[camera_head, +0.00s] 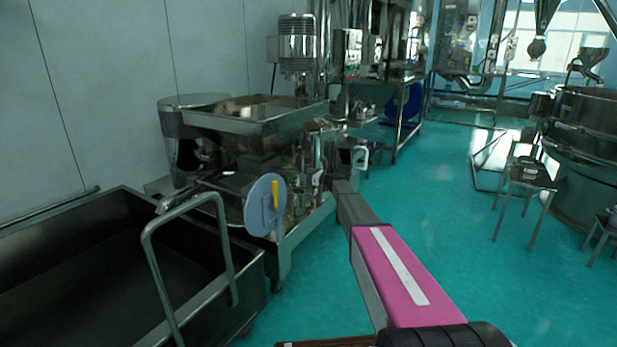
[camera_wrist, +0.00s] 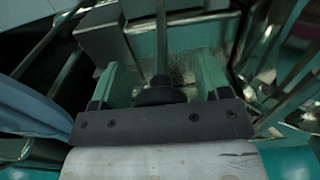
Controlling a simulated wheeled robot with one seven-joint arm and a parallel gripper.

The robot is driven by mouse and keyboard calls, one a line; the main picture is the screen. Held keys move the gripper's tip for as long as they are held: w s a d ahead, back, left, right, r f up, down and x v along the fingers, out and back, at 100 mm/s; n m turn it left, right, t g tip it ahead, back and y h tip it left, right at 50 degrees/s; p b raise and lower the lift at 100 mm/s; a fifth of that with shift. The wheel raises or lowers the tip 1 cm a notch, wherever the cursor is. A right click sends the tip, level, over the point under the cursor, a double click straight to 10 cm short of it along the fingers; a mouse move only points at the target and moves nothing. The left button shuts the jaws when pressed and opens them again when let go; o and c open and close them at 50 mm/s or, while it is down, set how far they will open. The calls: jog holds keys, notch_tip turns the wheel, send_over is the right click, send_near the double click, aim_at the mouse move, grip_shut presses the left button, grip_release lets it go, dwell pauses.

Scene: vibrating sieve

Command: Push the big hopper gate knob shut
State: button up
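The big hopper (camera_head: 215,122) is a square metal bin on a machine at the left centre of the head view. In the wrist view, a dark round knob (camera_wrist: 160,93) on a straight metal rod (camera_wrist: 162,42) sits between the two pale green fingers of my gripper (camera_wrist: 157,70). The fingers stand wide apart, with gaps on both sides of the knob. The knob is close in front of the palm; I cannot tell if they touch. In the head view my arm reaches toward the machine's right side, and the knob cannot be made out there.
A grey disc with a yellow handle (camera_head: 265,205) stands left of my arm. A dark cart (camera_head: 100,210) with a bent metal handle fills the lower left. A small metal table (camera_head: 530,174) and a round sieve (camera_head: 585,130) stand right. The green floor between is clear.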

jog(key=shift+s+d, duration=0.1)
jog(key=v, duration=1)
jog(key=shift+s+d, duration=0.15)
jog(key=shift+d, duration=0.1)
jog(key=s+a+f+n+g+h, duration=0.2)
jog(key=s+f+n, duration=0.15)
jog(key=s, duration=0.65)
jog(key=s+a+f+n+g+h, duration=0.1)
jog(key=s+a+f+n+g, duration=0.15)
jog(key=s+n, duration=0.45)
jog(key=s+a+f+n+g+h, duration=0.2)
jog(key=s+g, duration=0.1)
jog(key=s, duration=0.9)
jog(key=s+d+n+g+h, duration=0.1)
jog(key=s+d+n+h, duration=0.1)
jog(key=s, duration=0.7)
jog(key=s+d+f+n+g+h, duration=0.1)
jog(key=s+n+h, duration=0.3)
jog(key=s, duration=0.5)
jog(key=s+d+f+n+g+h, duration=0.1)
jog(key=s+d+n+h, duration=0.2)
jog(key=s+n, duration=0.3)
jog(key=s, duration=0.3)
jog(key=shift+s+n+h, duration=0.3)
jog(key=shift+s+n, duration=0.05)
jog(key=shift+s, duration=0.05)
jog(key=shift+a, duration=0.1)
